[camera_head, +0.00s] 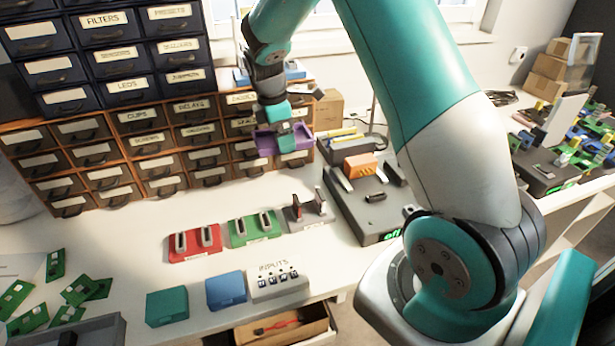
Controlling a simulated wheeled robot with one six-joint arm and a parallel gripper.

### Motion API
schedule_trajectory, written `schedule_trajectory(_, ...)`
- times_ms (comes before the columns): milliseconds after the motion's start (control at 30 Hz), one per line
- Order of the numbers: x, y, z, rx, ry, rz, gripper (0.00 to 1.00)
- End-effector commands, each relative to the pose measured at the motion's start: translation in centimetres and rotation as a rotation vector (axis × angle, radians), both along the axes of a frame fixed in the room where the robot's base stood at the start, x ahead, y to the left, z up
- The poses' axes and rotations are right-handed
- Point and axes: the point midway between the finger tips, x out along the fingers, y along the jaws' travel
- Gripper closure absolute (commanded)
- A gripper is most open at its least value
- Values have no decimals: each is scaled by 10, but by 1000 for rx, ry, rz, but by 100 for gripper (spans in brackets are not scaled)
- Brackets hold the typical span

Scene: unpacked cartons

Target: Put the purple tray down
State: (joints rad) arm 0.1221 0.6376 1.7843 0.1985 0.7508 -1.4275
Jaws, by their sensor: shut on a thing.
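The purple tray (264,143) is small and shallow and is held in the air in front of the labelled drawers. My gripper (286,136) is shut on the purple tray, at its right part. The fingertips are partly hidden and small in this view. The tray looks roughly level and hangs above the back of the white table (130,240). I cannot tell its exact height over the table.
Red (194,243), green (253,229) and grey (307,211) slotted holders stand in a row. A dark device (365,208) with an orange block (360,165) stands to the right. Green boards (80,290) lie front left. An open drawer (285,328) is below. The table's left middle is clear.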

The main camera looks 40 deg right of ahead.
Motion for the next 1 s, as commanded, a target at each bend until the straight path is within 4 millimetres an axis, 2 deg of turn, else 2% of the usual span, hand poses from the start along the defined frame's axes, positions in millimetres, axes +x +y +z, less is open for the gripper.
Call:
schedule_trajectory(200,-1,2,-61,1,8,2,38)
schedule_trajectory(400,0,3,-108,1,4,2,38)
schedule_trajectory(633,0,3,-131,1,1,3,38)
schedule_trajectory(800,0,3,-156,1,2,3,38)
schedule_trajectory(1000,1,3,-165,1,0,3,38)
